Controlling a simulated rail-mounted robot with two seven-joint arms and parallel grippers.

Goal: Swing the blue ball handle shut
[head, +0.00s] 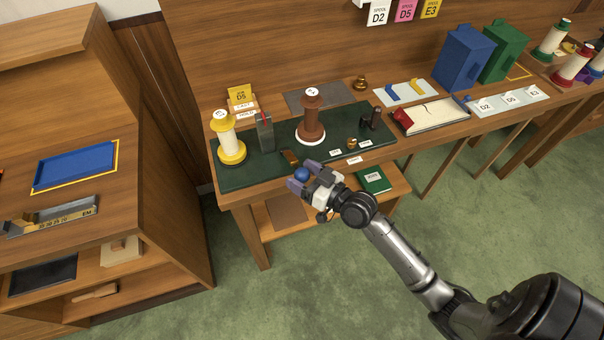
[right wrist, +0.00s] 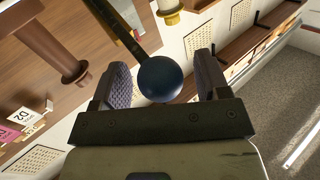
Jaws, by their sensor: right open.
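The blue ball (head: 301,174) of the handle shows at the front edge of the green mat in the head view. Its dark bar with a brass-coloured edge (right wrist: 118,24) runs from the ball to the upper left in the right wrist view. My right gripper (head: 304,177) is open, with its two purple-grey pads on either side of the ball. In the right wrist view the ball (right wrist: 160,78) sits between the pads, with a gap showing on each side. My left gripper is not in view.
The dark green mat (head: 240,177) holds a yellow-and-white spool (head: 228,140), a grey block (head: 265,134) and a brown spool (head: 310,122). A cream-filled tray (head: 430,116) stands to the right. A green book (head: 373,180) lies on the lower shelf. Green floor lies clear in front.

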